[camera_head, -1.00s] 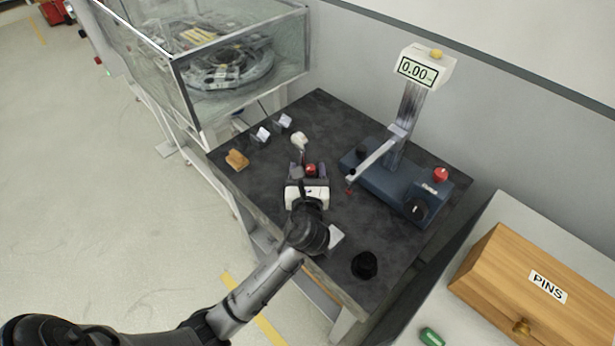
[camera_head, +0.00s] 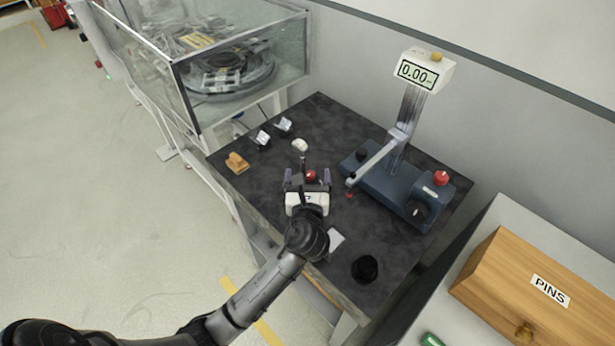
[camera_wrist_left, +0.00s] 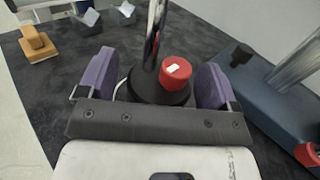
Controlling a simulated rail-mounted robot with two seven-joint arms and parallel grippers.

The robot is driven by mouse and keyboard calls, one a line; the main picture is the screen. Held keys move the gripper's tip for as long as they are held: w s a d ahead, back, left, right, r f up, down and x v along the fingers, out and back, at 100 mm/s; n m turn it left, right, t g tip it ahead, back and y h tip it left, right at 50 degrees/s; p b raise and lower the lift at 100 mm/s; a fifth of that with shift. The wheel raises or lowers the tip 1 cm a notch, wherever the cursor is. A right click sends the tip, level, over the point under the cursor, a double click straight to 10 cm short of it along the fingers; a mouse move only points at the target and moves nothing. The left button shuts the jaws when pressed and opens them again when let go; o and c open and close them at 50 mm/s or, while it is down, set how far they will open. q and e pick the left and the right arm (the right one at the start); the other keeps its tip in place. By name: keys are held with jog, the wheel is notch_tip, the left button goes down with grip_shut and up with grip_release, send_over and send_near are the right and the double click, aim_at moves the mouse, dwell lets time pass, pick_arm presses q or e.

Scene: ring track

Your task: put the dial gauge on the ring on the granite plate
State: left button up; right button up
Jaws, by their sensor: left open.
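The gauge stand, which I take for the dial gauge, stands on the dark granite plate (camera_head: 270,185). It has a small white head (camera_head: 300,145), a thin rod and a red knob (camera_head: 311,176). The left wrist view shows its round black base (camera_wrist_left: 150,94), the metal rod and the red knob (camera_wrist_left: 175,72). My left gripper (camera_head: 307,178) is open, with its purple-padded fingers on either side of the base and knob. Whether the pads touch it I cannot tell. I cannot make out a ring under the base. My right gripper is not in view.
A blue comparator stand (camera_head: 385,185) with a 0.00 display (camera_head: 418,74) stands right of the gripper. An orange block (camera_head: 237,162), two small silver-faced blocks (camera_head: 262,139), a black round piece (camera_head: 365,269) and a pale square (camera_head: 335,241) lie around. A wooden PINS box (camera_head: 520,285) is at right.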

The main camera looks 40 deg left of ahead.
pick_arm(q)
jog(key=shift+r, duration=0.15)
jog(key=shift+s+d, duration=0.3)
jog(key=shift+s, duration=0.05)
jog(key=p+v, duration=0.2)
jog(key=v, duration=0.7)
jog(key=shift+s+d, duration=0.15)
jog(key=shift+s, duration=0.15)
jog(key=shift+o, duration=0.4)
jog(key=shift+s+d, duration=0.45)
jog(key=shift+s, duration=0.1)
